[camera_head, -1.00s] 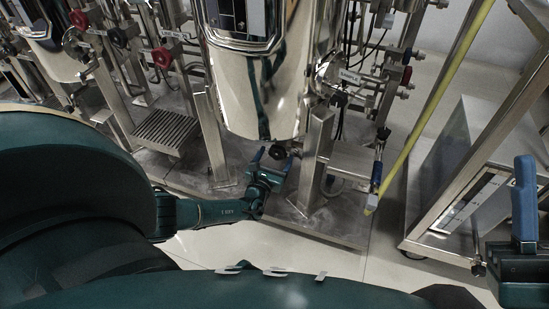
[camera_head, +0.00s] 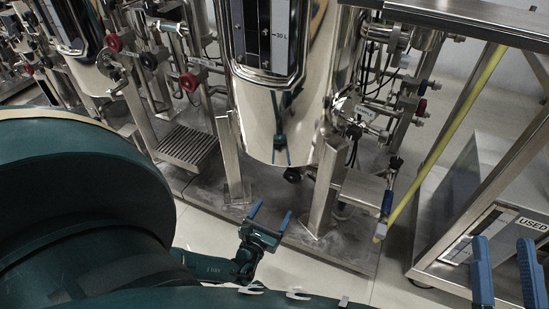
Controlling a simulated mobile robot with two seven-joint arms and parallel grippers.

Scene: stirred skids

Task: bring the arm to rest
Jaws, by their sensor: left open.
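My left gripper (camera_head: 270,216) is at the lower middle of the head view, with its two blue fingers apart and nothing between them. It is over the floor's near side, in front of the steel tank (camera_head: 277,110) and clear of the black knob (camera_head: 292,174) under it. My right gripper (camera_head: 503,268) is at the lower right corner. Its two blue fingers stand upright and apart, with nothing seen between them; its base is cut off by the frame.
Tank legs and a metal skid base (camera_head: 340,247) stand close beyond the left gripper. A steel frame cart (camera_head: 445,284) with a box labelled USED stands at the right. A yellow pole (camera_head: 440,150) slants down between them. Pale floor (camera_head: 300,271) is open in front of the skid.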

